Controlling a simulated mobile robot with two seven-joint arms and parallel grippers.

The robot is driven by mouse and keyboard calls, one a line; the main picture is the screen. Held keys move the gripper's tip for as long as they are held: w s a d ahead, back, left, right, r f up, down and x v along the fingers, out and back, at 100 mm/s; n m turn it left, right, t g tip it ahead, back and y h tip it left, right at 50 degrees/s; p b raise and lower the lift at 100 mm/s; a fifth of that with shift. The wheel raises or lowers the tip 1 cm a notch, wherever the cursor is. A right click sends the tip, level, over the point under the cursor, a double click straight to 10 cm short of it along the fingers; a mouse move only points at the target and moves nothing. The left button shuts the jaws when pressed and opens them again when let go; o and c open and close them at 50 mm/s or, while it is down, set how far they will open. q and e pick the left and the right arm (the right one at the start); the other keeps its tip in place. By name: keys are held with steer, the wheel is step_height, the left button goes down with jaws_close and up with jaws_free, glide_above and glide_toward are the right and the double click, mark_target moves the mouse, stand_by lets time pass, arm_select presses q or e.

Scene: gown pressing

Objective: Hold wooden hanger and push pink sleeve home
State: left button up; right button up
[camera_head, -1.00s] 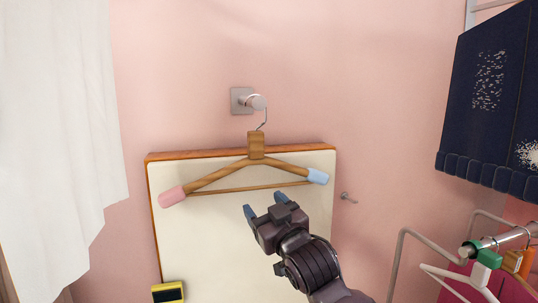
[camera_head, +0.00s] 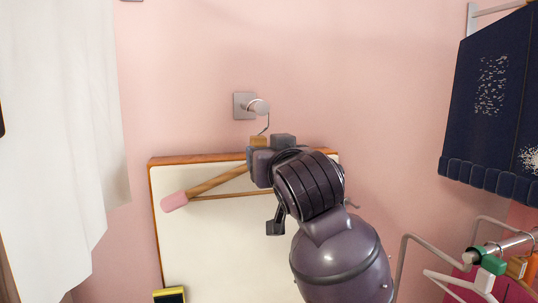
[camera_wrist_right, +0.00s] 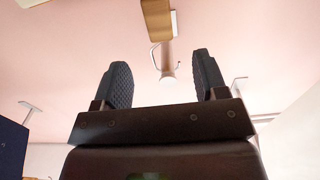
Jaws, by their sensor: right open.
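The wooden hanger (camera_head: 218,182) hangs by its wire hook from a wall knob (camera_head: 257,106), in front of a cream board. Its pink sleeve (camera_head: 174,201) sits on the left arm end. My right gripper (camera_head: 267,149) is at the hanger's wooden neck block (camera_head: 258,141) and hides the hanger's right half, with the light blue sleeve. In the right wrist view my right gripper (camera_wrist_right: 162,64) has its fingers apart with nothing clamped; the wooden block (camera_wrist_right: 157,18) shows beyond the fingertips, between them. My left gripper is not seen.
The cream board (camera_head: 225,245) has a wooden top edge. A white curtain (camera_head: 60,130) hangs at left, a navy textile (camera_head: 490,105) at upper right. A rail with hangers (camera_head: 505,245) is at lower right. A yellow-edged box (camera_head: 170,295) is at lower left.

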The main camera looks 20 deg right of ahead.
mark_target(256, 145)
steer(key=w, duration=1.2)
steer(key=c, duration=1.1)
stand_by(0.9)
